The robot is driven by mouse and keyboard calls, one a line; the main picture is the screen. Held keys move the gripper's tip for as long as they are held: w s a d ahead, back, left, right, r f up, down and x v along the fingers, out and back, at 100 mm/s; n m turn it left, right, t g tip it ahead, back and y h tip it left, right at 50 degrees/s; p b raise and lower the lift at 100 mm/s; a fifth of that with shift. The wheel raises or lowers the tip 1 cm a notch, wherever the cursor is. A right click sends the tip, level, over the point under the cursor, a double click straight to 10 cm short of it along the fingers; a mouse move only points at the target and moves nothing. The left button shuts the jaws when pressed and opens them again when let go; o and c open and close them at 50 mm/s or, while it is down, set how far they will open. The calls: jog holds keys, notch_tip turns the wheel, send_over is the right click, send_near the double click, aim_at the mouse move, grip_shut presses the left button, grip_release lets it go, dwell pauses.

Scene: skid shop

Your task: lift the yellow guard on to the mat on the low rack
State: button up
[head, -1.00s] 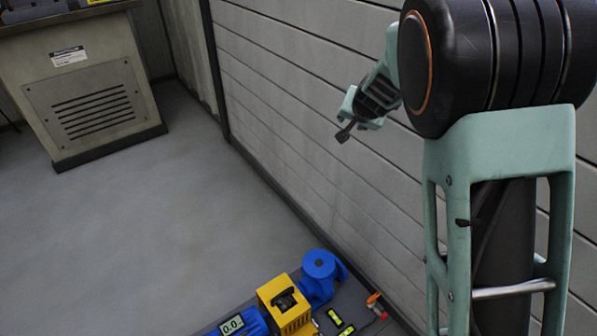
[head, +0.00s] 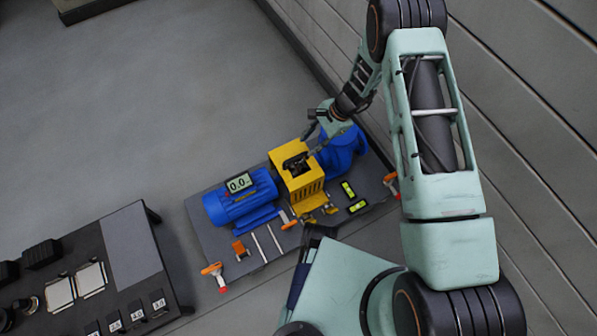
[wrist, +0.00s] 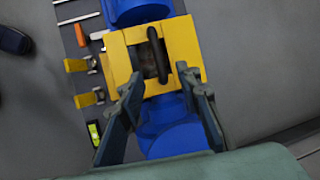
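The yellow guard (head: 286,186) sits on the skid between a blue motor and a blue pump. It has a dark opening and a black handle on top. In the wrist view the guard (wrist: 182,36) is just beyond my fingertips, with the handle (wrist: 157,55) upright across it. My gripper (head: 312,128) is above the pump side of the guard. In the wrist view my gripper (wrist: 160,80) has its fingers apart with nothing held. The grey mat (head: 130,245) lies bare on the dark low rack (head: 85,232) at lower left.
The blue motor (head: 228,203) carries a display reading 0.0. The blue pump (head: 343,150) stands by the wall. Orange-handled parts, yellow tabs and green level vials (head: 348,189) lie along the skid (head: 210,240). The rack also holds black blocks and pale plates (head: 88,278).

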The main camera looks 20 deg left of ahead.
aim_at(297, 156)
jog(key=b+x, duration=0.1)
jog(key=x, duration=0.4)
jog(key=shift+s+f, duration=0.1)
jog(key=shift+f, duration=0.1)
jog(key=b+x, duration=0.2)
jog(key=x, duration=0.3)
jog(key=shift+s+a+r, duration=0.15)
grip_shut()
jog(key=shift+r, duration=0.1)
